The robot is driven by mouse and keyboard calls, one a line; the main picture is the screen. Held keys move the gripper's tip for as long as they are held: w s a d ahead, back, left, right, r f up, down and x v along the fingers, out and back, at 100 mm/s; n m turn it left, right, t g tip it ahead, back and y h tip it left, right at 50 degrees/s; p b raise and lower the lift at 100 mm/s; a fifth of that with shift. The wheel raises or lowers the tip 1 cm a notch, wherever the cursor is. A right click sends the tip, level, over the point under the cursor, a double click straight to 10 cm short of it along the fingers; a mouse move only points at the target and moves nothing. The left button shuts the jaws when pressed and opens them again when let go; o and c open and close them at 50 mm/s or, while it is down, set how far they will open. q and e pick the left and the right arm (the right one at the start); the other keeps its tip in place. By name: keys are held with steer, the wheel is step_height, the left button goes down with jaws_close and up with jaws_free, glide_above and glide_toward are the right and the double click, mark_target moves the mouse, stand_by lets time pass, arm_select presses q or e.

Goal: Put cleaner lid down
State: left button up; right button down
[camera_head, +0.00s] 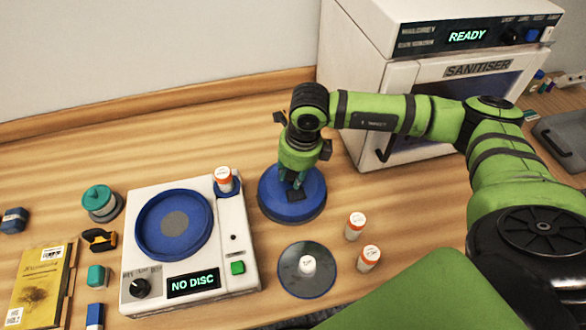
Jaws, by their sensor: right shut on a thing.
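The round blue cleaner lid (291,214) is at the middle of the table, right of the white disc cleaner (226,222). My right gripper (297,186) points down over it and is shut on its top. Whether the lid touches the table is hard to tell. The cleaner is uncovered, showing a round blue well (150,236) with a grey centre, and its display reads "NO DISC". My left gripper is not in view.
A dark disc (293,284) with a white piece on it lies in front of the lid. A white sanitiser (405,75) reading "READY" stands behind. A yellow book (40,285) and small items lie left.

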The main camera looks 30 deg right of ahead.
steer(key=shift+f+b, duration=0.25)
steer(key=shift+b, duration=0.1)
steer(key=c, duration=1)
jaws_free()
steer(key=shift+r, duration=0.1)
steer(key=shift+o, duration=0.2)
steer(key=shift+r, duration=0.1)
steer(key=shift+r+p, duration=0.25)
steer(key=shift+p, duration=0.25)
steer(key=shift+r+b, duration=0.35)
steer(key=shift+b, duration=0.05)
step_height(320, 180, up, 11)
steer(key=s+b, duration=0.1)
steer(key=b, duration=0.1)
steer(key=shift+s+d, duration=0.35)
steer(key=shift+d, duration=0.1)
steer(key=shift+f, duration=0.15)
